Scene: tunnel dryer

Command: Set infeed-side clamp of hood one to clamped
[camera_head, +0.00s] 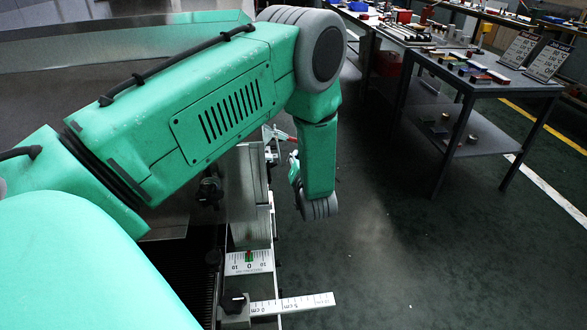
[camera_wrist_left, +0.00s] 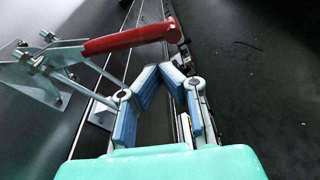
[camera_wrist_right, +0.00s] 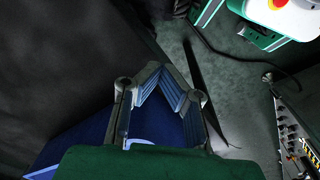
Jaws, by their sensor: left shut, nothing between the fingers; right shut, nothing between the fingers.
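The toggle clamp, with a red handle (camera_wrist_left: 125,37) and a bright metal linkage (camera_wrist_left: 42,62), shows large in the left wrist view. The handle extends rightward from the linkage, just beyond my left gripper's fingertips. In the head view the small red handle (camera_head: 277,134) shows beside the machine's edge, partly hidden by my left arm. My left gripper (camera_wrist_left: 170,72) is shut and empty, its tips close to the handle's right end; I cannot tell whether they touch. In the head view it (camera_head: 293,158) is small, beside the clamp. My right gripper (camera_wrist_right: 161,70) is shut and empty, away from the clamp.
The metal machine side (camera_head: 110,45) fills the left. A scale plate (camera_head: 249,262) and a white ruler (camera_head: 292,303) project along its edge. A dark workbench (camera_head: 490,85) with small parts stands at right. The floor between is clear.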

